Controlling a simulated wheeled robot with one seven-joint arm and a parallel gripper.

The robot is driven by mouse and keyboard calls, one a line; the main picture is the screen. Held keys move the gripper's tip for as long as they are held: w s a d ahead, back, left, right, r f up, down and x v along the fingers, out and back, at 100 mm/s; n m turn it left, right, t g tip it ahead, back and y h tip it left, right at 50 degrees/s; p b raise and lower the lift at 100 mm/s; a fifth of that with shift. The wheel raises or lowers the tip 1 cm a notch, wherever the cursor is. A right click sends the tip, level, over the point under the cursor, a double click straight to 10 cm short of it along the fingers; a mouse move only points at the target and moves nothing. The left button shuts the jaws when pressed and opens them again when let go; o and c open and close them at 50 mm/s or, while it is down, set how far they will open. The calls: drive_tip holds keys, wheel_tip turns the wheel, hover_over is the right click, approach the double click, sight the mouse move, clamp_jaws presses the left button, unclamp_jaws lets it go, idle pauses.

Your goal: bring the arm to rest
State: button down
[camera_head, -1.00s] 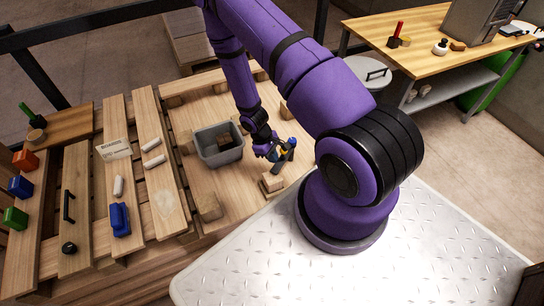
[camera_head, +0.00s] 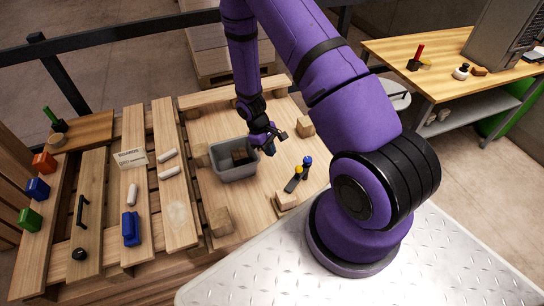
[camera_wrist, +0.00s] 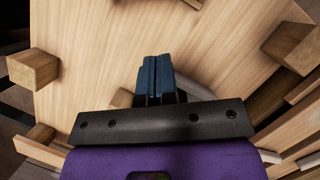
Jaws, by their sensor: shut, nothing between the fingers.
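My purple arm reaches from its base on the metal plate out over the pallet. My gripper (camera_head: 270,148) is at the right rim of the grey bin, in the picture, above the boards. In the wrist view the two blue fingers of my gripper (camera_wrist: 155,62) are pressed together with nothing between them. Bare wooden boards lie beyond the fingertips.
A grey bin (camera_head: 235,175) with a wooden block (camera_head: 239,155) in it stands left of my gripper. Wooden blocks (camera_head: 305,126) and dark, blue and yellow items (camera_head: 294,180) lie to the right. A workbench (camera_head: 420,62) stands at the back right.

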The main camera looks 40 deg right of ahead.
drive_tip(key=shift+r, duration=0.25)
drive_tip(key=w+a+r+m+t, duration=0.1)
drive_tip(key=a+r+t, duration=0.1)
drive_tip(key=r, duration=1.4)
drive_tip(key=a+r+m+t, duration=0.1)
drive_tip(key=a+r+t, duration=0.1)
drive_tip(key=r, duration=1.4)
drive_tip(key=s+a+r+m+t, duration=0.1)
drive_tip(key=s+a+r+t, duration=0.1)
drive_tip(key=s+r, duration=0.7)
drive_tip(key=s+a+r+m+t+y, duration=0.1)
drive_tip(key=s+a+r+t, duration=0.1)
drive_tip(key=s+r, duration=0.8)
drive_tip(key=shift+s+a+t+y, duration=0.25)
drive_tip(key=shift+s+t+y, duration=0.05)
drive_tip(key=shift+s+t, duration=0.45)
drive_tip(key=shift+r, duration=0.1)
